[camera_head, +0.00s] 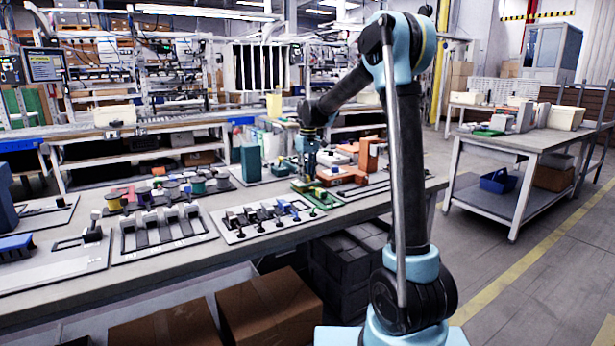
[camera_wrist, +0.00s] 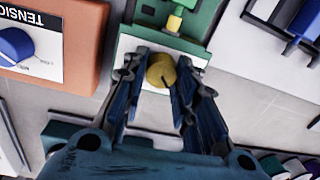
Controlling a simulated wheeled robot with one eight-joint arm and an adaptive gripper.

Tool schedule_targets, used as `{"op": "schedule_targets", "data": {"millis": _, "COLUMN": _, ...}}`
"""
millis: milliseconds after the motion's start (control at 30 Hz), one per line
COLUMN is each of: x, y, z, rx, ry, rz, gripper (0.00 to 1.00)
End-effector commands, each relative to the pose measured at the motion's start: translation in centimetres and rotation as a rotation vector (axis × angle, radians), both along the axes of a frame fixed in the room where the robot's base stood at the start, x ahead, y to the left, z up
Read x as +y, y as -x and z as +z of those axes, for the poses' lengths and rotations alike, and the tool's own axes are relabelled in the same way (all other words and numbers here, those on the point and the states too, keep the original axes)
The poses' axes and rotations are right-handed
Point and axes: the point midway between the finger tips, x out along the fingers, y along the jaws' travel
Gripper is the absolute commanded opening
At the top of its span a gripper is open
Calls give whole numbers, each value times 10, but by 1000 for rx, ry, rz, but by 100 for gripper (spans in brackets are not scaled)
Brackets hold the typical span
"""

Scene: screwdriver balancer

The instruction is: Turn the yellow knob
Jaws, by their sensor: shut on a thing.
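The yellow knob (camera_wrist: 160,72) shows in the wrist view, round with a dark line on its face. It sits on a pale plate (camera_wrist: 128,47) at the end of a green device (camera_wrist: 205,18). My gripper (camera_wrist: 160,78) has one finger on each side of the knob and is shut on it. In the head view, my gripper (camera_head: 307,172) points down at the green device (camera_head: 316,196) on the bench. The knob is too small to make out there.
An orange box with a blue dial (camera_wrist: 14,44), labelled TENSION, stands left of the green device in the wrist view. In the head view, a panel of levers (camera_head: 262,219) lies to the left on the bench (camera_head: 245,262), and an orange block (camera_head: 369,153) stands to the right.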

Motion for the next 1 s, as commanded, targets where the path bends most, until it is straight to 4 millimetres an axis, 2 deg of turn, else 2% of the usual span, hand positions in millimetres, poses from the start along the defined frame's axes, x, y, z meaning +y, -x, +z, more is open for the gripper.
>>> {"op": "schedule_targets", "data": {"millis": 200, "x": -3, "y": -1, "z": 0, "rx": -1, "ry": 5, "rz": 168, "gripper": 3}}
{"op": "schedule_targets", "data": {"millis": 500, "x": -3, "y": -2, "z": 0, "rx": -2, "ry": 7, "rz": 321, "gripper": 3}}
{"op": "schedule_targets", "data": {"millis": 1000, "x": -5, "y": -3, "z": 0, "rx": -3, "ry": 8, "rz": 374, "gripper": 3}}
